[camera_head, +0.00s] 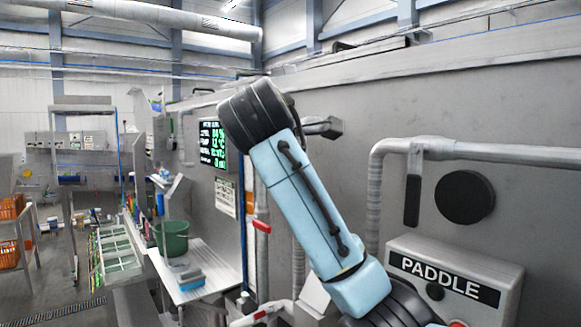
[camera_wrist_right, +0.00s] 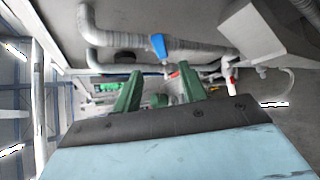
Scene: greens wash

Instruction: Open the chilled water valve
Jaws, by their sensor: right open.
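In the right wrist view, a blue lever handle (camera_wrist_right: 158,46) stands on a grey pipe (camera_wrist_right: 200,50), beyond my fingers. My right gripper (camera_wrist_right: 160,90) shows there with two green fingers spread apart and nothing between them. The fingertips are apart from the blue lever, which lies above them in the picture. In the head view, my light-blue right arm rises from the lower right across the middle, and its fingers are not visible. A dark lever (camera_head: 413,198) hangs from a pipe (camera_head: 480,152) at the right. I cannot read which valve is the chilled water one. My left gripper is not in view.
A PADDLE control box (camera_head: 455,285) is on the grey wall at the lower right, under a round black disc (camera_head: 465,197). Red valve handles (camera_head: 262,226) are left of my arm. A green bucket (camera_head: 171,238) stands on a bench further left.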

